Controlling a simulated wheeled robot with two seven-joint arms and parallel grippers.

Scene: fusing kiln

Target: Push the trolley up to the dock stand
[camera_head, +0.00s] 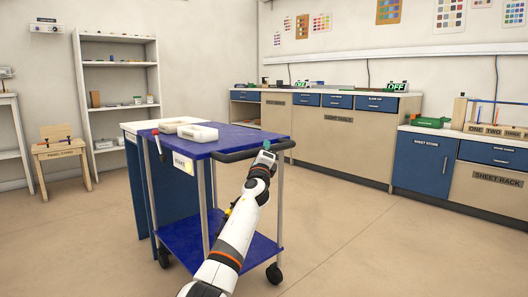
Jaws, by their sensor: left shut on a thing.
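The trolley (225,148) has a blue top, a blue lower shelf (205,240), grey posts and dark castors. Its dark handle bar (228,157) is at the near right end. My left gripper (267,150) is shut on this handle; the arm hides part of the trolley's near right side. A white-topped stand with blue sides (139,126), likely the dock stand, is directly behind the trolley's far left end. The trolley overlaps it, so I cannot tell whether they touch. My right gripper is not in view.
A grey shelf unit (121,64) and a small wooden stool (63,153) stand at the back left. A long counter (322,135) runs along the back wall, with a blue cabinet (422,163) at right. Open floor (370,240) lies right of the trolley.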

